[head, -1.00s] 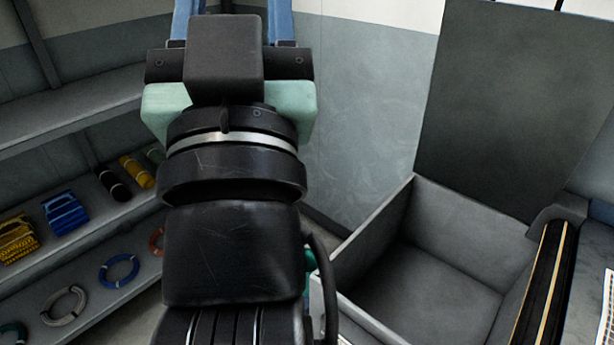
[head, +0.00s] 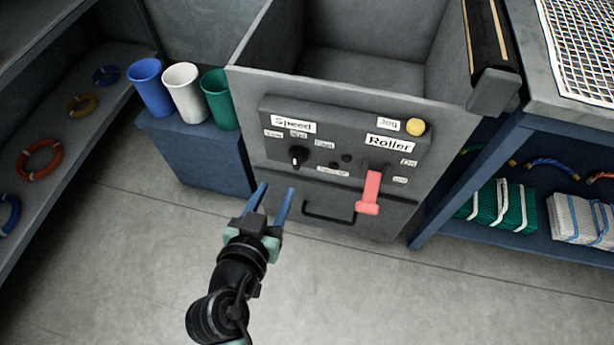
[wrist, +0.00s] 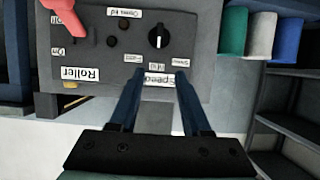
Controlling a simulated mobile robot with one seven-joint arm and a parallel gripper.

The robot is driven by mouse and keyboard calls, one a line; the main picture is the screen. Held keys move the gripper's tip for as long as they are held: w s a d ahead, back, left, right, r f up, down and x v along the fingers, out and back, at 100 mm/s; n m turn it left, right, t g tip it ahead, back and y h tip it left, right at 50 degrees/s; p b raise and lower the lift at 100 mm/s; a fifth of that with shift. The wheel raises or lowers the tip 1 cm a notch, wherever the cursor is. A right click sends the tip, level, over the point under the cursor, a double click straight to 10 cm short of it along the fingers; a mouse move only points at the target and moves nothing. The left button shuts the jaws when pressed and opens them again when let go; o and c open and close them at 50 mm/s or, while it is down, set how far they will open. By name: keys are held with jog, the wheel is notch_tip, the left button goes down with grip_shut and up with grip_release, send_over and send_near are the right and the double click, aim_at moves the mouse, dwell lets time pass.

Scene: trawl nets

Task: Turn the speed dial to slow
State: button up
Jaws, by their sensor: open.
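The speed dial (head: 298,157) is a small black knob with a white mark on the dark control panel (head: 346,124), below the Speed label (head: 294,124). Small labels, including Slow at the left, sit above it. The dial shows in the wrist view (wrist: 158,37), upside down; I cannot tell surely which label its mark points at. My gripper (head: 277,188) has two blue fingers, open and empty, below and slightly left of the dial in the head view. In the wrist view the open fingertips (wrist: 160,72) lie across the Speed label, with the dial beyond them, untouched.
A red Roller lever (head: 370,193) and a yellow Jog button (head: 415,127) are on the panel's right. A black handle (head: 329,213) is below. Blue, white (head: 185,92) and green cups stand left. A net-topped table (head: 555,105) is at right. Floor in front is clear.

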aim_at(295, 159)
jog(key=b+x, duration=0.1)
jog(key=x, duration=0.3)
jog(key=b+x, duration=0.1)
jog(key=x, duration=0.3)
jog(key=f+b+x, duration=0.1)
jog(key=x, duration=0.4)
jog(key=shift+s+d, duration=0.1)
jog(key=shift+s, duration=0.15)
grip_shut()
